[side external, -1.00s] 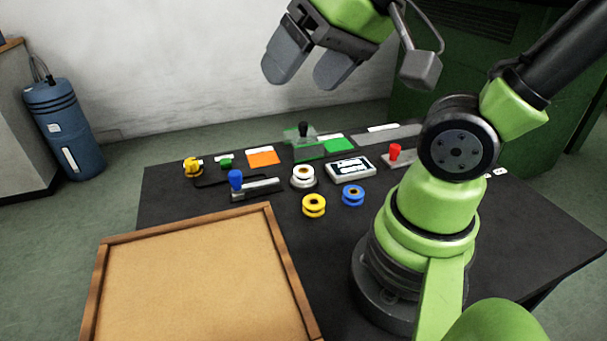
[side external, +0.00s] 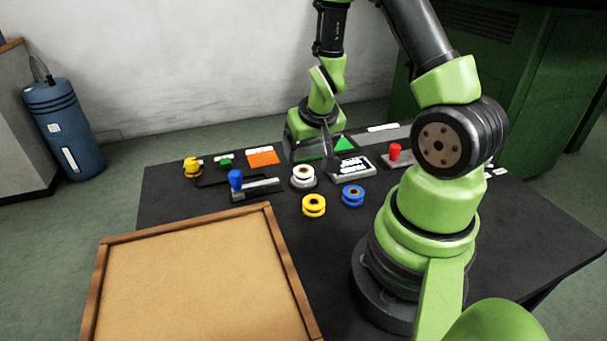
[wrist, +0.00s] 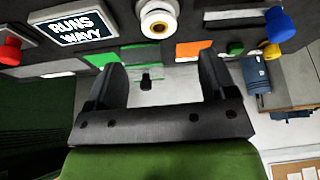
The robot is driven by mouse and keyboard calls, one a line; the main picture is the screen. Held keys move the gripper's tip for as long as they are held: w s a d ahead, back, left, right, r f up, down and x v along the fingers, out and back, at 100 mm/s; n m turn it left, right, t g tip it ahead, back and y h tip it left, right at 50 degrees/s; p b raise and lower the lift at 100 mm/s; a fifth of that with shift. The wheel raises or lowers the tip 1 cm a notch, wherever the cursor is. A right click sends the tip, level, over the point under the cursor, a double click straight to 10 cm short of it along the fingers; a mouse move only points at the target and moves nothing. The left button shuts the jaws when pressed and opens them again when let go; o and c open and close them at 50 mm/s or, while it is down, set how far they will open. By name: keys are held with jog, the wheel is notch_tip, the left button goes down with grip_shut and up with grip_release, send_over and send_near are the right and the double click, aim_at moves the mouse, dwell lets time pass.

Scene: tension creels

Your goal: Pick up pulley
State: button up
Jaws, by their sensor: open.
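Three grooved pulleys stand on the black table in the side view: a white pulley (side external: 303,176) on a grey base, a yellow pulley (side external: 314,205) and a blue pulley (side external: 353,196). The white pulley also shows at the top of the wrist view (wrist: 158,20). My gripper (side external: 305,143) is low over the back of the table, behind the white pulley and apart from it. In the wrist view my gripper (wrist: 160,75) has its two dark fingers wide apart. A black knob (wrist: 146,84) shows between them, beyond the fingers. Nothing is held.
A display (side external: 352,167) reading "RUNS WAVY" lies right of the white pulley. A blue-knobbed slider (side external: 236,181), a red knob (side external: 395,152), an orange card (side external: 263,157) and a yellow knob (side external: 191,166) stand around. A wood-framed board (side external: 190,285) fills the front left.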

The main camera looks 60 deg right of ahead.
aim_at(304, 168)
jog(key=shift+x, duration=4.05)
jog(key=c, duration=1)
